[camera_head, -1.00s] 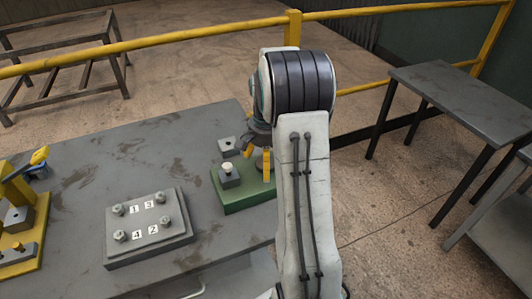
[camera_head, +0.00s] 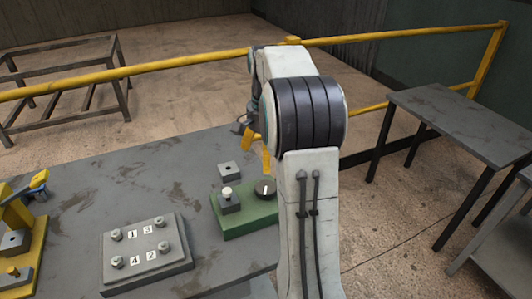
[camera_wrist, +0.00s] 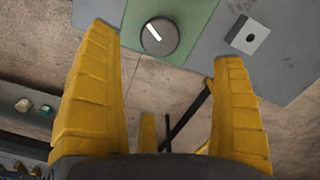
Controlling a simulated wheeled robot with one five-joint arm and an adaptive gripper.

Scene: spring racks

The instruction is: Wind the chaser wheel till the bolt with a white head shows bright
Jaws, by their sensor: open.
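The chaser wheel (camera_head: 265,189) is a dark round knob with a white line, on the right of a green base (camera_head: 244,223). A grey block on the same base carries the bolt with a white head (camera_head: 227,191), which looks pale cream. My gripper (camera_head: 256,150) is open and empty, above and beyond the wheel and apart from it. In the wrist view the wheel (camera_wrist: 160,36) shows between and past my spread yellow fingers (camera_wrist: 163,45), its white line slanting. The bolt is out of that view.
A grey block with a hole (camera_head: 229,170) stands behind the green base. A grey plate with several bolts and number labels (camera_head: 177,262) lies to the left. A yellow fixture (camera_head: 38,228) is at the far left. A yellow rail (camera_head: 130,83) runs behind the table.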

